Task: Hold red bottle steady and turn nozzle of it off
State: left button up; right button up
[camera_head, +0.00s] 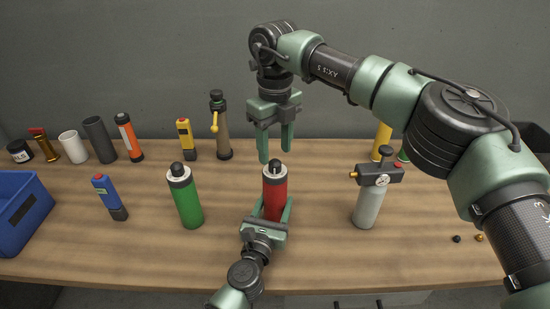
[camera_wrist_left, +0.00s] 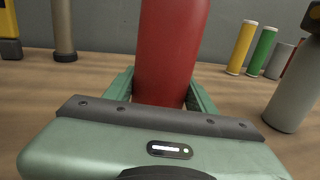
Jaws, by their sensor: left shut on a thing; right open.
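The red bottle (camera_head: 274,190) stands upright on the wooden table in the middle of the head view, with a pale collar and a black nozzle (camera_head: 276,168) on top. It also fills the upper middle of the left wrist view (camera_wrist_left: 168,55). My left gripper (camera_head: 273,209) is shut on the lower body of the red bottle, one finger on each side; it shows in the left wrist view too (camera_wrist_left: 160,95). My right gripper (camera_head: 275,156) points down above and slightly behind the nozzle, open and empty, its fingers apart. The nozzle is outside the left wrist view.
A green bottle (camera_head: 187,202) stands left of the red one, and a grey cylinder with a gauge (camera_head: 370,200) stands right. A blue torch (camera_head: 109,197) and a blue bin (camera_head: 22,212) are at left. Several items line the wall. Table between the bottles is clear.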

aim_at(276, 161)
jog(key=shift+f, duration=1.8)
grip_shut()
jog(key=shift+m, duration=0.3)
jog(key=m, duration=0.5)
jog(key=shift+w, duration=0.1)
jog(key=m, duration=0.6)
jog(key=shift+d+m, duration=0.1)
jog(key=shift+m, duration=0.2)
